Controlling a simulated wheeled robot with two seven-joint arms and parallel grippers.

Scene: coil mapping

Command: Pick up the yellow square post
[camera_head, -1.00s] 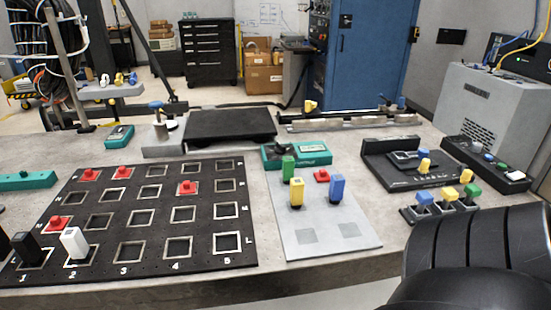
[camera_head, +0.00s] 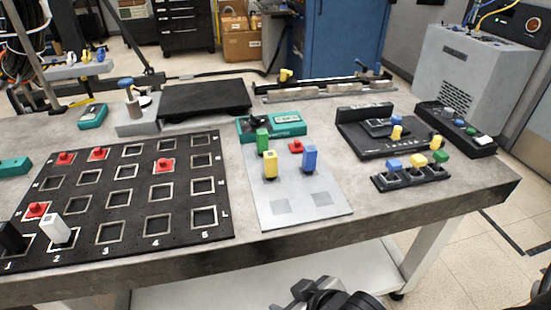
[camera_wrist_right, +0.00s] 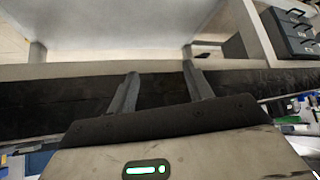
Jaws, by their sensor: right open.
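The yellow square post (camera_head: 270,163) stands upright on the grey plate (camera_head: 260,209) in the head view. A green post (camera_head: 262,141) is just behind it, a blue post (camera_head: 309,158) to its right, and a small red piece (camera_head: 296,146) between and behind them. My right gripper is at the bottom edge of the head view (camera_head: 318,296), in front of and below the table edge, well apart from the post. In the right wrist view its two fingers (camera_wrist_right: 160,88) are spread with nothing between them. My left gripper does not show.
A black grid board (camera_head: 178,247) with red pieces, a white post (camera_head: 54,228) and a black post (camera_head: 11,237) lies left of the plate. A connector row (camera_head: 412,178) and a black device (camera_head: 377,146) are at right. The table's front right is bare.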

